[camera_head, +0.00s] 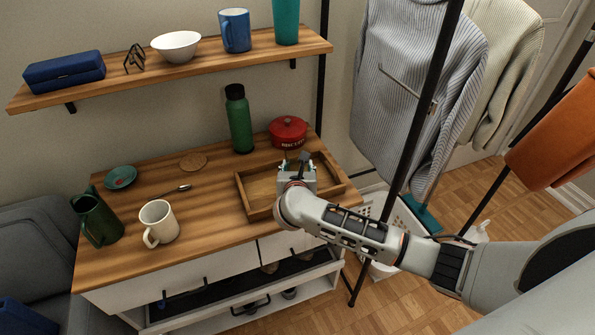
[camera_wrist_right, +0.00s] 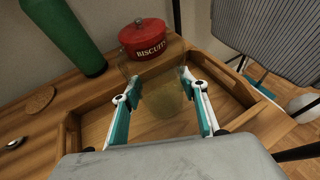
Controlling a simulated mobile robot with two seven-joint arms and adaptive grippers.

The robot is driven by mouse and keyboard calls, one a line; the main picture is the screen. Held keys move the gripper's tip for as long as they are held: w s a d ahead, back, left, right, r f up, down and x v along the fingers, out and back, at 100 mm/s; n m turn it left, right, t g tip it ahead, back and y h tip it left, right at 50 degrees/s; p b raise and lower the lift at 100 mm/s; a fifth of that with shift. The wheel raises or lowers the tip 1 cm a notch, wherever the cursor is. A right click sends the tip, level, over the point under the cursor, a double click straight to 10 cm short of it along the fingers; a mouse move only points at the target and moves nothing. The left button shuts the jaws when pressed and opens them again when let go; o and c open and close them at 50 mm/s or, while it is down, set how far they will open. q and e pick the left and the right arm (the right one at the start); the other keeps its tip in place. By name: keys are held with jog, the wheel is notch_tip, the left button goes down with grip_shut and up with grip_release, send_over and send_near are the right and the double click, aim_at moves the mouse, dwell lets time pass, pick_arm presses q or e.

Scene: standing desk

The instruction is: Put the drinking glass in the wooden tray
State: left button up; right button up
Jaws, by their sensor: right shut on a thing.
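The wooden tray (camera_head: 256,186) lies at the right end of the wooden desk top; it fills the middle of the right wrist view (camera_wrist_right: 95,128). My right gripper (camera_head: 297,163) is over the tray. In the right wrist view its teal-padded fingers (camera_wrist_right: 160,86) are shut on the clear drinking glass (camera_wrist_right: 163,100), one on each side. The glass is within the tray's outline; I cannot tell whether its base touches the tray floor. In the head view my gripper hides the glass. My left gripper is not in view.
A red biscuit tin (camera_head: 288,131) and a green bottle (camera_head: 239,120) stand behind the tray. A spoon (camera_head: 172,191), cork coaster (camera_head: 193,161), teal bowl (camera_head: 120,177), white mug (camera_head: 158,222) and dark green jug (camera_head: 96,220) are further left. A shelf (camera_head: 180,63) runs above.

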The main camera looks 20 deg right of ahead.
jog(key=shift+f, duration=0.75)
jog(key=shift+f, duration=0.15)
jog(key=o, duration=1.3)
jog(key=shift+o, duration=0.2)
